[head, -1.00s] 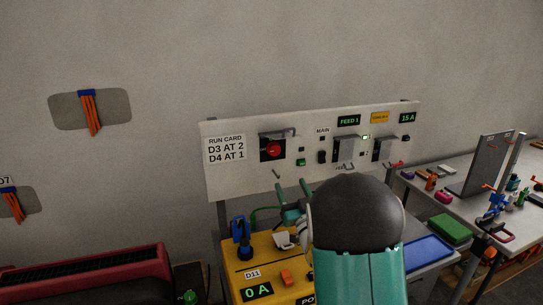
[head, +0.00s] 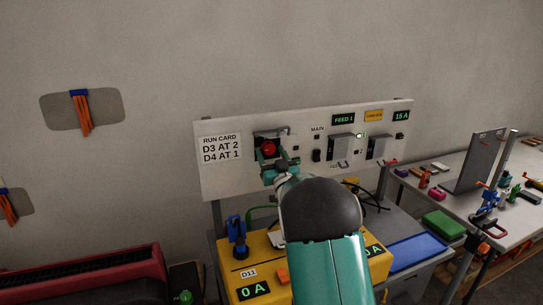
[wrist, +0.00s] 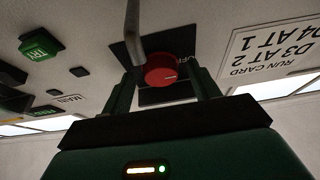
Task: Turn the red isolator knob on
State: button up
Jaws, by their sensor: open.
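The red isolator knob (head: 268,147) sits on a black plate at the left of the white panel (head: 230,185). My gripper (head: 276,166) is open just in front of and below it. In the wrist view, which is upside down, the knob (wrist: 161,71) shows between my two spread fingers, with a pale mark on its face. Part of a label reading "OFF" shows beside it, partly behind a finger. I cannot tell if the fingers touch the knob.
A grey bar (wrist: 133,30) sticks out close beside the knob in the wrist view. A green button (wrist: 40,44) and small switches are on the same panel. A yellow bench unit (head: 262,268) with a blue clamp (head: 236,232) stands below.

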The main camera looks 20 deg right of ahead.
jog(key=c, duration=1)
jog(key=shift+m, duration=0.5)
jog(key=m+h, duration=0.1)
jog(key=m, duration=0.1)
jog(key=m+h, duration=0.1)
jog(key=m, duration=0.1)
jog(key=m+h, duration=0.1)
jog(key=m, duration=0.1)
jog(key=shift+a+g+h, duration=0.25)
jog(key=shift+g+h, duration=0.15)
jog(key=m+h, duration=0.1)
jog(key=m, duration=0.2)
jog(key=m+g+h, duration=0.1)
jog(key=m, duration=0.2)
jog(key=shift+a+r+g, duration=0.15)
jog(key=shift+g, duration=0.15)
jog(key=m, duration=0.1)
jog(key=m+g, duration=0.1)
jog(key=m, duration=0.1)
jog(key=m+h, duration=0.1)
jog(key=m, duration=0.1)
jog(key=shift+a+r+g, duration=0.15)
jog(key=shift+r+g, duration=0.1)
jog(key=shift+g, duration=0.15)
jog(key=shift+r+m+g, duration=0.15)
jog(key=shift+m+g, duration=0.65)
jog(key=shift+m, duration=1.4)
